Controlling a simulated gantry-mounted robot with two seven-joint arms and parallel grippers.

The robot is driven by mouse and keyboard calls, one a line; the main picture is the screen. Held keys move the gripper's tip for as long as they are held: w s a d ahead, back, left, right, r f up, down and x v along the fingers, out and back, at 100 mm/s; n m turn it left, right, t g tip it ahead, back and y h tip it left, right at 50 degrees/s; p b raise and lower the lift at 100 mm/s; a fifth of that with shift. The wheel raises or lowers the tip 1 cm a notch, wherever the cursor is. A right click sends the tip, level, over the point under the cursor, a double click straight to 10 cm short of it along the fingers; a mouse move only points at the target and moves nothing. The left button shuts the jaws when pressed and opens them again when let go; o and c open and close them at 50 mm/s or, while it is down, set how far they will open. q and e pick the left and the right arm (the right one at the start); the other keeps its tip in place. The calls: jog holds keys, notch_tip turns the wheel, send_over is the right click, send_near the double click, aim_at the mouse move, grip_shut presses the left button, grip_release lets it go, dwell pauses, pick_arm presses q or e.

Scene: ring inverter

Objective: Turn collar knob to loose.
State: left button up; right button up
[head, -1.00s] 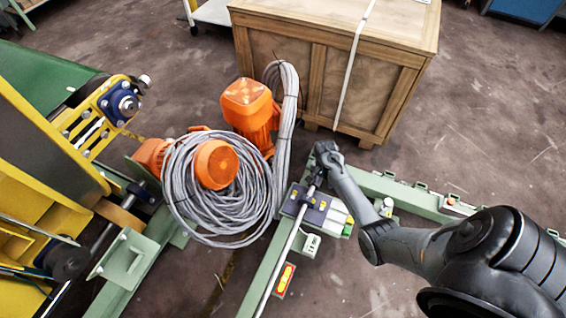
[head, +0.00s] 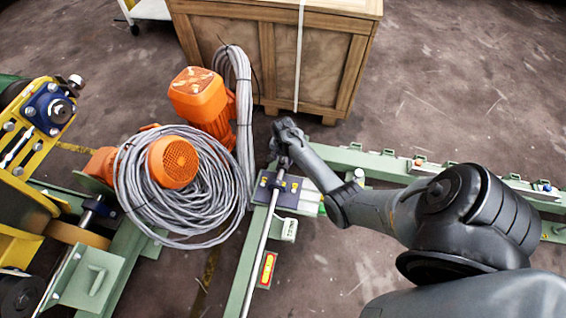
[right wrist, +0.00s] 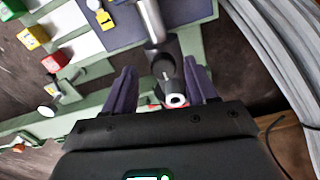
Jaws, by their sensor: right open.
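In the head view, a long metal rod (head: 257,258) runs along a green beam to a dark blue mounting plate (head: 285,196). My right gripper (head: 281,163) is at the rod's far end, mostly hidden by its own wrist. In the right wrist view the rod (right wrist: 150,22) ends in a dark collar with a knob (right wrist: 175,99), which has a pale round end. My right gripper (right wrist: 161,84) is open, with one finger on each side of the collar and knob. I cannot tell whether a finger touches them. The knob's setting is not readable.
Coiled grey cable (head: 137,195) and orange motors (head: 198,97) lie left of the beam. A wooden crate (head: 338,70) stands just behind my right gripper. In the right wrist view, yellow, red and green blocks (right wrist: 55,62) sit left of the fingers.

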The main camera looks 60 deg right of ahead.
jog(key=shift+w+a+f, duration=0.1)
jog(key=shift+w+f, duration=0.15)
jog(key=shift+f, duration=0.35)
jog(key=shift+s, duration=0.15)
